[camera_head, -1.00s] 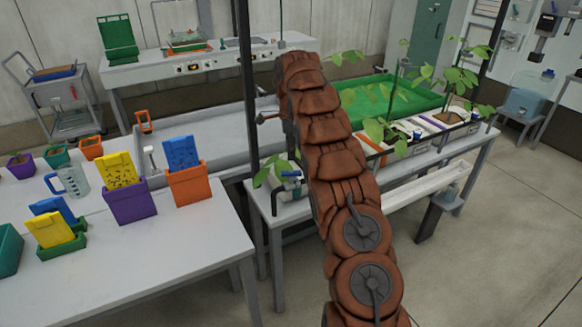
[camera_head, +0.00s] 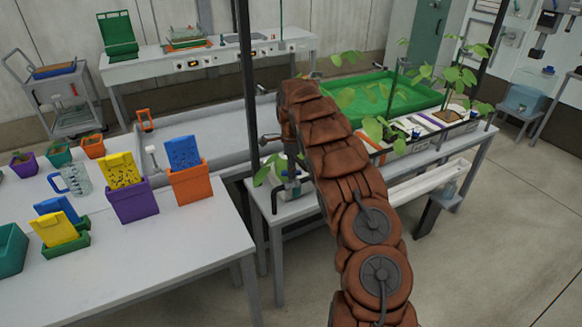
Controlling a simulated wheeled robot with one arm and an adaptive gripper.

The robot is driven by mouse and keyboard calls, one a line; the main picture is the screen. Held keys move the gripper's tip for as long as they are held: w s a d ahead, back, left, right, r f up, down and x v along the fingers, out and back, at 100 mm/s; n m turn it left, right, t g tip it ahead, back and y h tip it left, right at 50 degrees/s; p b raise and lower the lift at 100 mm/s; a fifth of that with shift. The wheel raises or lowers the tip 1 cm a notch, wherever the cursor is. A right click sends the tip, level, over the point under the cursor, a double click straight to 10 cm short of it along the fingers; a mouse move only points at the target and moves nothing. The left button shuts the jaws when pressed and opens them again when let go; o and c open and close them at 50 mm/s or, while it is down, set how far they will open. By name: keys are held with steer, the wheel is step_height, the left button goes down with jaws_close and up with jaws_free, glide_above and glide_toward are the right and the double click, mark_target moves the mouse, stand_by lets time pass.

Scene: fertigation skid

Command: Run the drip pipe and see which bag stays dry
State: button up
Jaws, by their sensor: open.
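Leafy plants (camera_head: 455,75) grow in a row of pale, labelled bags or boxes (camera_head: 420,147) along the front of the right bench. I cannot tell from here whether any is wet or dry, and I cannot pick out the drip pipe. A small fitting with a blue top (camera_head: 290,174) stands at the bench's left end, partly behind my arm. My arm reaches up across the middle and covers part of the bench. My gripper (camera_head: 270,137) is mostly hidden behind the arm's far end; only a small grey part shows at its left, touching nothing that I can see.
A dark upright post (camera_head: 246,80) stands just left of my arm. The left table (camera_head: 130,270) holds pots, a jug (camera_head: 75,179) and coloured card holders. A green tray (camera_head: 400,98) lies behind the plants.

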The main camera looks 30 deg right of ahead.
jaws_close()
stand_by(0.4)
steer(key=shift+w+f+n+b, duration=0.1)
steer(key=shift+f+n+b, duration=0.15)
steer(key=shift+b, duration=0.3)
steer(key=shift+n+b, duration=0.25)
steer(key=shift+b, duration=0.1)
steer(key=shift+r+n+b, duration=0.2)
steer(key=shift+n+b, duration=0.6)
steer(key=shift+n, duration=0.2)
jaws_free()
